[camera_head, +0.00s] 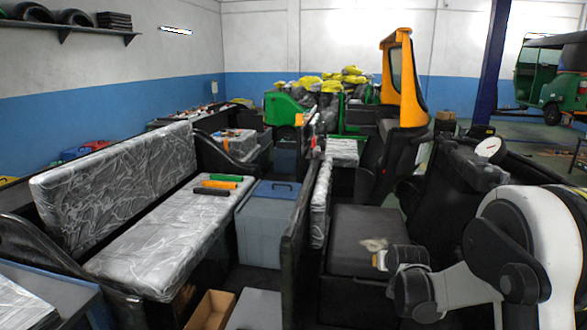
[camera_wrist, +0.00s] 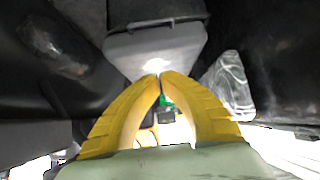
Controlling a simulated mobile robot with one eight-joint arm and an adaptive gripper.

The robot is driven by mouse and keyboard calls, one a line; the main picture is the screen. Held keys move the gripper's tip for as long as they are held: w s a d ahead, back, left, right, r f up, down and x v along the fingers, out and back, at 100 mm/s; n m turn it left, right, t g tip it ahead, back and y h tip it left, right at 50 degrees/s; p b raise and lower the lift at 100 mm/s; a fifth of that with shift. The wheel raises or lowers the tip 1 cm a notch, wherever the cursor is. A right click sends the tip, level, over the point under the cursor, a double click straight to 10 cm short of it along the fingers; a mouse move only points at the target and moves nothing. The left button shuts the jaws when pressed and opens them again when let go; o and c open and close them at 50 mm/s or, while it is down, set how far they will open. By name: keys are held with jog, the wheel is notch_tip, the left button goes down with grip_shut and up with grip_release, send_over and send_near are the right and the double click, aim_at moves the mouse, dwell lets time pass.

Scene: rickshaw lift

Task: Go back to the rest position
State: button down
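My gripper (camera_wrist: 160,76) shows in the wrist view as two curved yellow fingers. Their tips meet at the middle, and nothing is held between them. Through the gap behind the tips I see small patches of green, orange and dark background. In the head view my white and dark grey arm comes in from the right and reaches left, low over a dark seat (camera_head: 366,232). The fingers are not clearly seen in that view.
A plastic-wrapped bench (camera_head: 160,232) on the left holds green, orange and black handled items (camera_head: 218,184). A grey bin (camera_head: 266,228) with a blue toolbox stands beside it. A dark upright panel (camera_head: 296,240) is left of the seat. A cardboard box (camera_head: 212,308) lies low in front.

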jog(key=s+a+r+g, duration=0.1)
jog(key=s+a+r, duration=0.2)
jog(key=s+r, duration=0.45)
jog(key=s+a+r+g, duration=0.1)
jog(key=s+a+r, duration=0.3)
jog(key=s, duration=0.6)
jog(key=s+a+n+g+y, duration=0.1)
jog(key=s+a, duration=0.1)
jog(key=s, duration=1.9)
jog(key=shift+s+a+f, duration=0.15)
jog(key=shift+s+f, duration=0.15)
jog(key=shift+s, duration=0.05)
